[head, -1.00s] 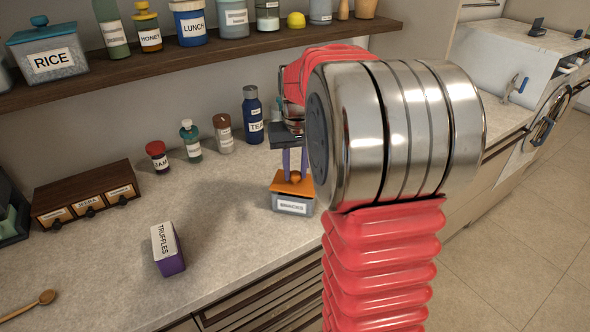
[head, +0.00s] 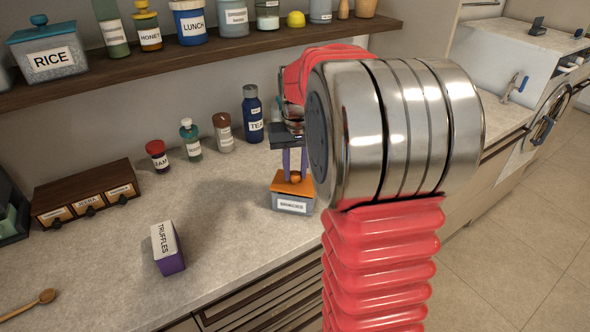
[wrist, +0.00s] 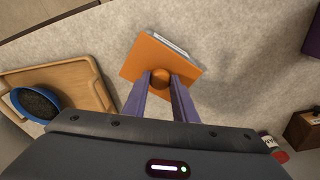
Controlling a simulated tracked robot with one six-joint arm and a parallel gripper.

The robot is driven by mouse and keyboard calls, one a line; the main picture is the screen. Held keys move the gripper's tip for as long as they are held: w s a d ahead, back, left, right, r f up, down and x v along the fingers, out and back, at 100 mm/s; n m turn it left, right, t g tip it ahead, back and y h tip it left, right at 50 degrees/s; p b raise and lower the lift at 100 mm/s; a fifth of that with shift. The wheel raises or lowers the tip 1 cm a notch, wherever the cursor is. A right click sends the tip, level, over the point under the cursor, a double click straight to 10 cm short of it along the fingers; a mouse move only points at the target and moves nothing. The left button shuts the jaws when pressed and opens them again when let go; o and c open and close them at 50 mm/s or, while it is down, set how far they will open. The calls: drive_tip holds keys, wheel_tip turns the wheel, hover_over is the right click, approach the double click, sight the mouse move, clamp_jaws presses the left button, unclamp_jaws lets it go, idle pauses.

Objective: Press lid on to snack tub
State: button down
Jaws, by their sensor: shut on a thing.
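The snack tub (head: 292,206) is a grey-blue box with a white label, standing on the counter near its front edge. The orange lid (head: 290,187) sits on top of the tub, and also shows in the wrist view (wrist: 143,57). It looks slightly turned against the tub, and I cannot tell whether it is fully seated. My gripper (head: 295,174) points down from above, its two purple fingers shut on the round orange knob of the lid. In the wrist view my gripper (wrist: 160,82) holds the knob between its fingertips. A strip of the tub's label shows past the lid's edge.
A purple truffles box (head: 170,262) lies to the left on the counter. Jars and a blue tea bottle (head: 252,118) stand along the wall behind. The wrist view shows a wooden tray (wrist: 85,82) with a blue bowl (wrist: 36,104).

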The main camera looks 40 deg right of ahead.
drive_tip(key=c, duration=1.4)
unclamp_jaws()
drive_tip(key=shift+o, duration=0.7)
drive_tip(key=o, duration=0.4)
drive_tip(key=shift+r, duration=0.2)
drive_tip(key=shift+r, duration=3.35)
drive_tip(key=shift+c, duration=0.4)
